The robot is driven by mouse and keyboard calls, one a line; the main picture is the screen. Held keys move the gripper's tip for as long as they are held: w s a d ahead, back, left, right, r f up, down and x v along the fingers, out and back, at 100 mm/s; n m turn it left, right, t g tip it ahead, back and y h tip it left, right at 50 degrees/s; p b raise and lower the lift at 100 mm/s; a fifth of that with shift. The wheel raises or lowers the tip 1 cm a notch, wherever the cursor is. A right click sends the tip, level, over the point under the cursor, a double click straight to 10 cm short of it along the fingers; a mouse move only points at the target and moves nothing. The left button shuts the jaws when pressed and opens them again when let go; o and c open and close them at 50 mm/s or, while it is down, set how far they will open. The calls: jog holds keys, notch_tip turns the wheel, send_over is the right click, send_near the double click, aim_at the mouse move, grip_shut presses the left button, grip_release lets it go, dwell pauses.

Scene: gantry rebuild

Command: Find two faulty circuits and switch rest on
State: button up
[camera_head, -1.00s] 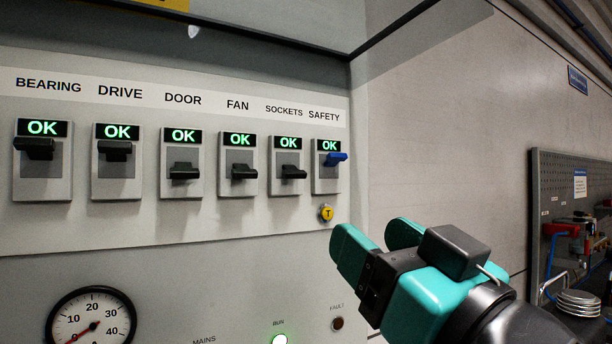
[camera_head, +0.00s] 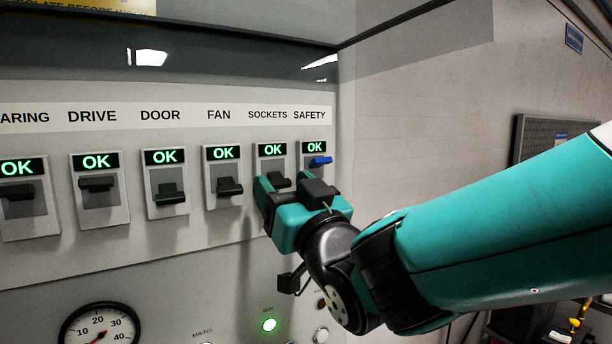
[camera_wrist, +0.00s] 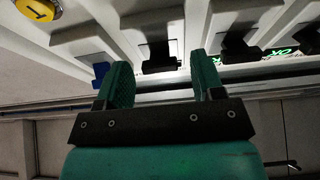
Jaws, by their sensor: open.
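In the head view six breakers show green OK displays. The BEARING lever (camera_head: 17,194) and DRIVE lever (camera_head: 97,184) are up. The DOOR lever (camera_head: 170,195), FAN lever (camera_head: 230,188) and SOCKETS lever (camera_head: 279,180) are down. The blue SAFETY lever (camera_head: 320,161) is up; it also shows in the wrist view (camera_wrist: 101,72). My gripper (camera_head: 284,186) is open at the SOCKETS breaker. In the wrist view the black SOCKETS lever (camera_wrist: 160,58) lies between and just beyond the fingertips (camera_wrist: 160,72). I cannot tell whether they touch it.
A green RUN lamp (camera_head: 269,325) is lit below the breakers. A dial gauge (camera_head: 100,328) is at lower left. A round yellow button (camera_wrist: 38,8) shows in the wrist view. A pegboard (camera_head: 540,135) stands at right. A cover overhangs the panel top.

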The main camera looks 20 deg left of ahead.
jog(key=c, duration=0.9)
jog(key=shift+c, duration=0.2)
